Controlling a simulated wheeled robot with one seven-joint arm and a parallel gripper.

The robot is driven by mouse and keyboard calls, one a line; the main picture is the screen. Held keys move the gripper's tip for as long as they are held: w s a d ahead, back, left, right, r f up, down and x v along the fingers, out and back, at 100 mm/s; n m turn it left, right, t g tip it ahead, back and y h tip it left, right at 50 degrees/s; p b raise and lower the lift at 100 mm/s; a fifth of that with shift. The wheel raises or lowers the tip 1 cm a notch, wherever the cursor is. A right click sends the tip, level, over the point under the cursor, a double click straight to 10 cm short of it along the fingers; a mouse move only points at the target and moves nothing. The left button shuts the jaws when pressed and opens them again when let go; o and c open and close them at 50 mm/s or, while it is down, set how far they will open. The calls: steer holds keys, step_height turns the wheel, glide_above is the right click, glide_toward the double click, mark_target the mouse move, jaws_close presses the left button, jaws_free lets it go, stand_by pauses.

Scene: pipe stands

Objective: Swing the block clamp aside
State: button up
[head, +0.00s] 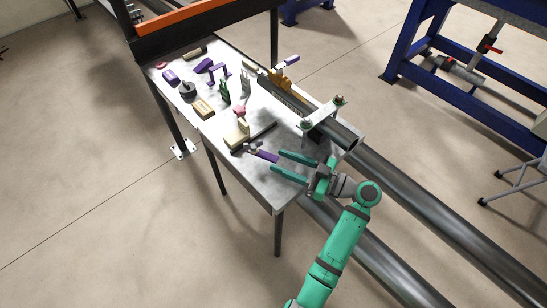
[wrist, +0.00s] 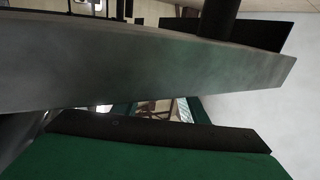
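I cannot tell for sure which part is the block clamp. A cream block (head: 238,134) stands on a dark base near the table's front left edge. Beside it lies a small clamp-like piece with a purple handle (head: 264,154), which points toward my gripper. My gripper (head: 276,161) is open over the near right corner of the table, its two green fingers apart. The handle's end is close to the fingertips; contact is unclear. In the wrist view a grey slab (wrist: 150,65) fills the upper middle, above a green finger (wrist: 150,155). No clamp can be made out there.
The metal table (head: 283,192) holds several purple, green and tan pieces at its far end. Long steel pipes (head: 440,215) run to the lower right. Floor left of the table is clear.

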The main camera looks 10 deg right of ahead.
steer(key=shift+v, duration=3.15)
steer(key=shift+c, duration=0.3)
